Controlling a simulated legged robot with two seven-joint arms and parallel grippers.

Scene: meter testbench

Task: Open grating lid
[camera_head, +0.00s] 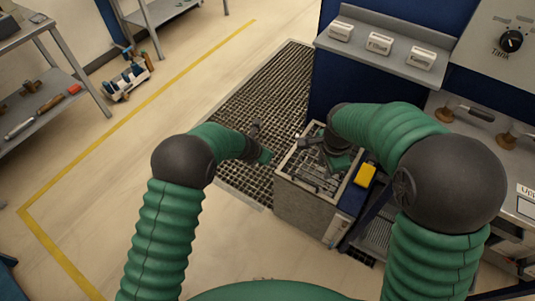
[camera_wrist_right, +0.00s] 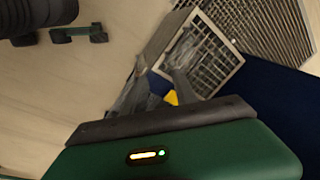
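The grating lid (camera_head: 325,183) is a metal grid in a pale frame on top of a grey box (camera_head: 302,208). It looks flat and closed. It also shows in the right wrist view (camera_wrist_right: 212,58). My right gripper (camera_head: 318,160) is over the lid and hides part of it. In the right wrist view its two fingers (camera_wrist_right: 158,78) stand apart, with a gap between them, near the lid's corner; contact cannot be told. My left gripper (camera_head: 262,142) is left of the box, above the floor grating; its fingers are too small and dark to judge.
A yellow block (camera_head: 366,174) is at the box's right side. A dark floor grating (camera_head: 262,103) lies behind and left of the box. A blue bench with a shelf (camera_head: 385,58) of white meters stands behind. Open floor lies to the left.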

